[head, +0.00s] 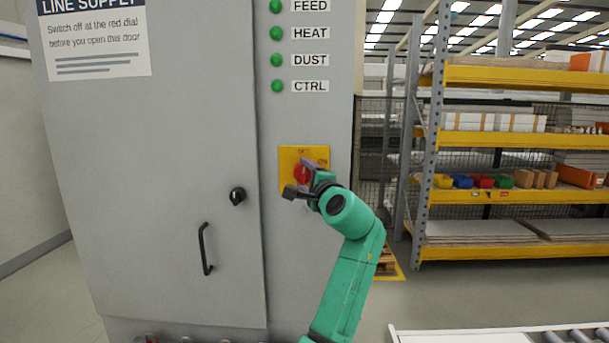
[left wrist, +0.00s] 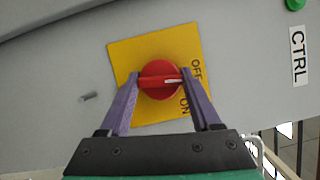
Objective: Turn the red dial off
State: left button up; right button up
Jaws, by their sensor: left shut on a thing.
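The red dial (head: 302,173) sits on a yellow plate (head: 289,158) on the grey cabinet's front, partly hidden by my left gripper (head: 308,176) in the head view. The dial shows clearly in the left wrist view (left wrist: 158,80). Its raised bar lies across that picture, with a white mark at the right end pointing near the lower end of the word OFF. The word ON is lower on the plate. My left gripper's purple fingers (left wrist: 160,76) are shut on the dial's bar, one at each end. My right gripper is not in view.
The cabinet door (head: 160,170) has a black handle (head: 205,249) and a black knob (head: 237,196) left of the dial. Green lamps (head: 277,60) are above the plate. Shelving (head: 520,140) stands behind at right, and a roller conveyor (head: 500,335) is at lower right.

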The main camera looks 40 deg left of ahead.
pick_arm(q)
jog(key=shift+n+h, duration=0.3)
jog(key=shift+n, duration=0.4)
jog(key=o, duration=1.4)
jog(key=shift+c, duration=0.2)
jog(key=shift+s+d, duration=0.1)
jog(key=shift+d, duration=0.2)
jog(key=b+v, duration=0.4)
jog(key=v, duration=1)
jog(key=shift+r, duration=0.2)
